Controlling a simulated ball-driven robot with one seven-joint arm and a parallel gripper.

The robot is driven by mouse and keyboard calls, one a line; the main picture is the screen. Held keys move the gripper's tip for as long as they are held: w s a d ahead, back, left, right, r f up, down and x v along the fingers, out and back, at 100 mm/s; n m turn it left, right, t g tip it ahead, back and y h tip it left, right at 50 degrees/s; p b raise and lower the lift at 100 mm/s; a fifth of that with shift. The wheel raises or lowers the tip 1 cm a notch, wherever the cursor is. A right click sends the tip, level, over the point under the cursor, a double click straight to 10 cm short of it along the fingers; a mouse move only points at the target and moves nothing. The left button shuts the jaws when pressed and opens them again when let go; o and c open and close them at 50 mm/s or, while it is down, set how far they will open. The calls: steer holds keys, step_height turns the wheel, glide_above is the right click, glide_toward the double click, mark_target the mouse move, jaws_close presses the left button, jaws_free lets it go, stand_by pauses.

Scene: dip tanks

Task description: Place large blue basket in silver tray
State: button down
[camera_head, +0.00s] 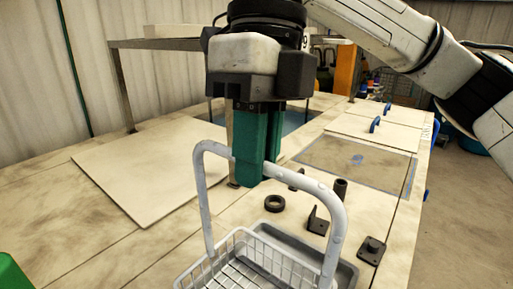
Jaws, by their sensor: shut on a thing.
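The basket (222,258) is pale grey-blue wire with a tall arched handle, in the lower middle of the view; its bottom is cut off by the frame edge. My gripper (257,172) has green fingers, points down and is shut on the top of the handle. The basket hangs upright below it. A grey tray (346,272) with a raised rim shows behind and to the right of the basket. The basket overlaps the tray in the picture, and I cannot tell whether it is inside or above it.
A black ring (274,203), a black bracket (317,221) and a black block (371,250) lie on the bench behind the tray. A large pale panel (145,170) lies at left. A green object (12,274) stands at the lower left corner.

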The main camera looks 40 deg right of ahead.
steer(key=c, duration=1.1)
jaws_free()
steer(key=v, duration=1.2)
steer(key=shift+r, duration=0.1)
